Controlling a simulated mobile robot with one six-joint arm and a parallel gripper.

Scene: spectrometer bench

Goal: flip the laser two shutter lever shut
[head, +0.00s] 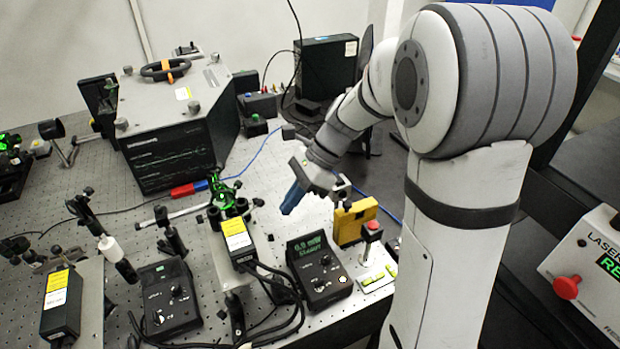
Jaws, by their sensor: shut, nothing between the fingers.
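Two black laser heads with yellow-and-white labels stand on the bench: one at centre (237,238) and one at left (60,300). I cannot read which is laser two. A bright green glow shows on the round optic mount (228,200) at the far end of the centre laser. No shutter lever can be made out clearly at this size. My gripper (291,200), with blue fingers, is shut and empty. It points down in the air to the right of the centre laser, apart from it.
A lit controller (318,268) reads about 6.9 mW; a second controller (168,296) stands left. A yellow block (355,222) and a red button post (372,232) stand right of my gripper. Black cables (285,290) loop in front. A large spectrometer box (172,135) stands behind.

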